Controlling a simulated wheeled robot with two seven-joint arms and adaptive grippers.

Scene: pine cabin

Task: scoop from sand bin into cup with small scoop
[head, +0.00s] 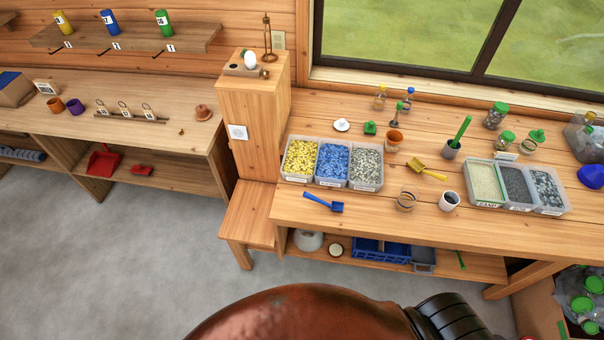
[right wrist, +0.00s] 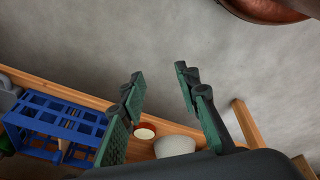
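The sand bin (head: 484,184) is a clear tray of pale sand, labelled SAND, leftmost of three joined bins on the bench's right side. A white cup (head: 449,201) with a dark inside stands upright left of it. A blue scoop (head: 324,204) lies near the front edge, below the yellow, blue and grey bins. A yellow scoop (head: 428,169) lies farther back, left of the sand bin. Both scoops are free of any gripper. My right gripper (right wrist: 159,72) is open and empty, with floor between its fingers. My left gripper is not in view.
The workbench (head: 390,225) has clear surface along its front. A banded ring-like jar (head: 405,201) stands left of the cup. A green-handled tool (head: 460,132) stands in a holder behind. A blue crate (head: 381,249) sits on the lower shelf, also below in the wrist view (right wrist: 55,125).

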